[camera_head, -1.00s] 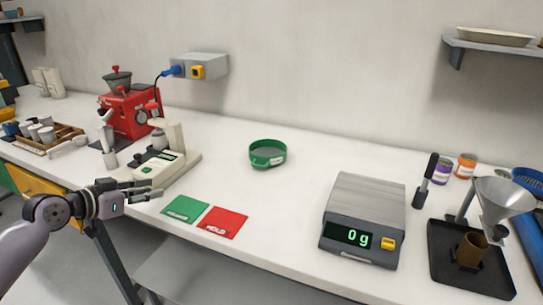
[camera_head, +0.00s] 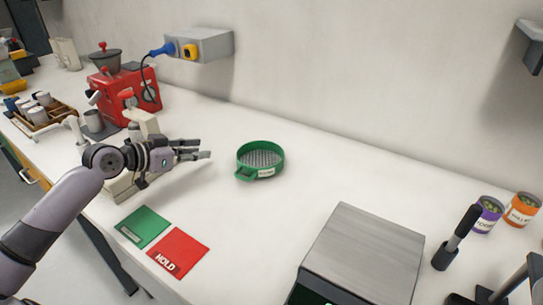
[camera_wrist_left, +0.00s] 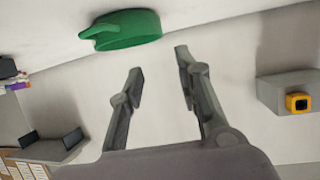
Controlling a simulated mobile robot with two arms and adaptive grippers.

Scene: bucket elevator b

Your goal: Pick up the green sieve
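The green sieve (camera_head: 260,160) is a round shallow ring with a grey mesh, a front tab and a white label. It sits on the white table, right of my left gripper (camera_head: 207,150). In the left wrist view the sieve (camera_wrist_left: 128,30) shows at the top, beyond the fingertips and a little to their left. My left gripper (camera_wrist_left: 160,58) is open and empty, its two fingers apart and not touching the sieve. My right gripper is in neither view.
A green card (camera_head: 143,227) and a red HOLD card (camera_head: 178,252) lie in front of the sieve. A scale (camera_head: 365,250) stands at the front right. A red grinder (camera_head: 125,95) stands at the back left. The table around the sieve is clear.

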